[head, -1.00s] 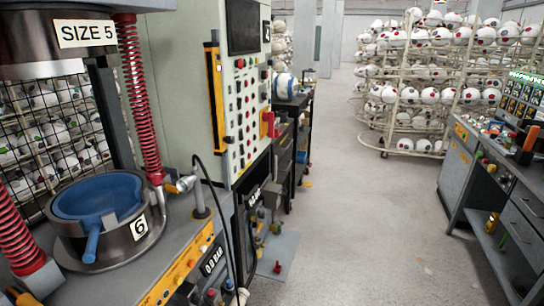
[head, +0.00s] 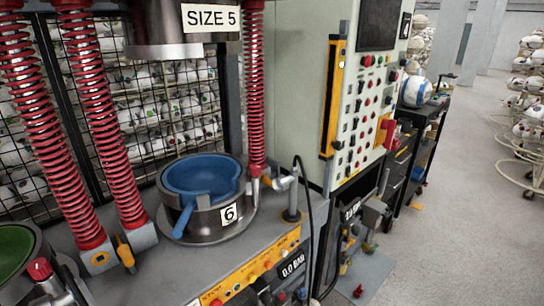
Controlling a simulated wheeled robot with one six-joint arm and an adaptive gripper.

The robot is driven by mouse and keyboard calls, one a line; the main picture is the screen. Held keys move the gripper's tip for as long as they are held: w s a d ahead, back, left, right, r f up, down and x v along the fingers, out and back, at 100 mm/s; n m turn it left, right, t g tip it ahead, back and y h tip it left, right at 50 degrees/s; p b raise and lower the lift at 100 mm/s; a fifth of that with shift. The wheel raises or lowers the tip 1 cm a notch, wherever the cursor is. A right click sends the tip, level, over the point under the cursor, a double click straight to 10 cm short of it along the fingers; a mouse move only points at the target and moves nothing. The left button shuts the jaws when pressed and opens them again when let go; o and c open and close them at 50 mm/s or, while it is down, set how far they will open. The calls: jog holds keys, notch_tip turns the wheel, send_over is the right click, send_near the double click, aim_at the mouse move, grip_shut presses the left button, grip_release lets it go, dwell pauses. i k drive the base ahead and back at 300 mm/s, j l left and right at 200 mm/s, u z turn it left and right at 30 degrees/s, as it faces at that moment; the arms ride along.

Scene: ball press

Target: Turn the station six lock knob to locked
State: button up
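Station six is the press with the blue bowl-shaped mould (head: 200,176) in a dark metal ring, marked by a white "6" label (head: 229,214). A yellow control strip (head: 262,268) with several small knobs and buttons runs along the bench front below it. I cannot tell which of these, if any, is the lock knob, or read its setting. A lever with an orange tip (head: 269,182) stands on a grey post right of the mould. A yellow handle (head: 126,254) sits at the foot of the red springs to the left. My gripper is not in view.
A "SIZE 5" upper press head (head: 178,38) hangs above the mould between red springs (head: 105,120). A light control cabinet (head: 345,100) stands to the right, with a black cable (head: 306,200) before it. Open floor (head: 440,220) lies at right.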

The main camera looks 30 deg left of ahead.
aim_at(254, 169)
jog(key=i+l+u, duration=0.15)
jog(key=u, duration=0.3)
jog(key=i+l+u, duration=0.2)
jog(key=u, duration=0.3)
jog(key=i, duration=0.05)
